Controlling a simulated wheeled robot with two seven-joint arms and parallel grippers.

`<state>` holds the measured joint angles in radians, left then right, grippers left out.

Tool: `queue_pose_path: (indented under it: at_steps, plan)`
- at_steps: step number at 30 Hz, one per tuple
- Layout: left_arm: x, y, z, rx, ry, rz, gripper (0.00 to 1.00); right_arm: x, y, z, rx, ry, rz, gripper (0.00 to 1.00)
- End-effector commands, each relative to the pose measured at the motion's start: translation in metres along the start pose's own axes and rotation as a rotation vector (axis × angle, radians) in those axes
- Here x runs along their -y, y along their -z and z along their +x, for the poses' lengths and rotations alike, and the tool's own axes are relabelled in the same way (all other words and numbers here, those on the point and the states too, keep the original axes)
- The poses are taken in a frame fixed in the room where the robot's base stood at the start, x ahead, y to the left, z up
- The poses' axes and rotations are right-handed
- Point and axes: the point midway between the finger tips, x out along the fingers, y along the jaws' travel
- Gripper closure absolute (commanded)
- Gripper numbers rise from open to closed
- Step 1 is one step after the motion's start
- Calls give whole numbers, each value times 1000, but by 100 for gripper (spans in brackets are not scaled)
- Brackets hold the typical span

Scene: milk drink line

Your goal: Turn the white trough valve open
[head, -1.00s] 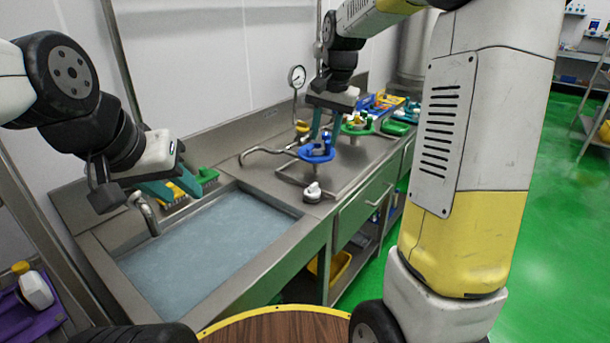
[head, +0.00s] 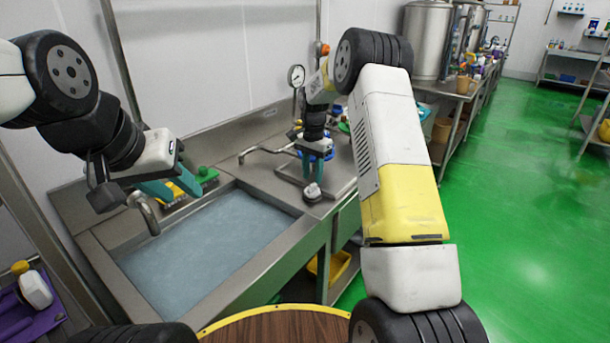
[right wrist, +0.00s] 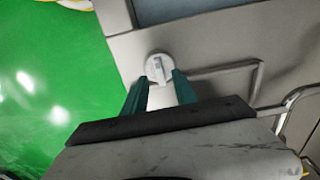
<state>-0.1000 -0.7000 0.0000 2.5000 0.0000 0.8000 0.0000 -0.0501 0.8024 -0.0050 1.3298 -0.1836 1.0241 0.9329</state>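The white trough valve (head: 312,192) is a round knob with a raised grip bar on the steel counter, right of the water-filled trough (head: 215,238). It also shows in the right wrist view (right wrist: 158,68), its bar pointing roughly along the gripper's direction. My right gripper (head: 312,178) points down just above the valve. In the right wrist view its teal fingers (right wrist: 160,84) are apart, one towards each side of the knob, with a gap between them; I cannot tell if they touch it. My left gripper (head: 170,188) hangs open and empty over the trough's back left edge.
A curved steel tap (head: 268,149) and a pressure gauge (head: 296,76) stand behind the valve. Brushes with green and yellow parts (head: 195,184) lie at the trough's back edge. A yellow tub (head: 335,265) sits under the counter. The green floor at right is clear.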

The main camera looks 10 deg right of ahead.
Motion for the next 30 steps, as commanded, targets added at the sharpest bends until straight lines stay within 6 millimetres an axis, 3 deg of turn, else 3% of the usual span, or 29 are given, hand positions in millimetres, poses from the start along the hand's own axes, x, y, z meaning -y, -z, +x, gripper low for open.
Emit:
queue_pose_path:
  at_steps: [7, 17, 22, 30]
  plan:
    - [0, 0, 0, 0, 0, 0, 64, 0, 0, 30, 1, 0, 1, 66]
    - [0, 0, 0, 0, 0, 0, 64, 0, 0, 35, 0, 0, 0, 66]
    - [0, 0, 0, 0, 0, 0, 64, 0, 0, 35, 0, 0, 0, 98]
    - [0, 0, 0, 0, 0, 0, 64, 0, 0, 35, 0, 1, -3, 100]
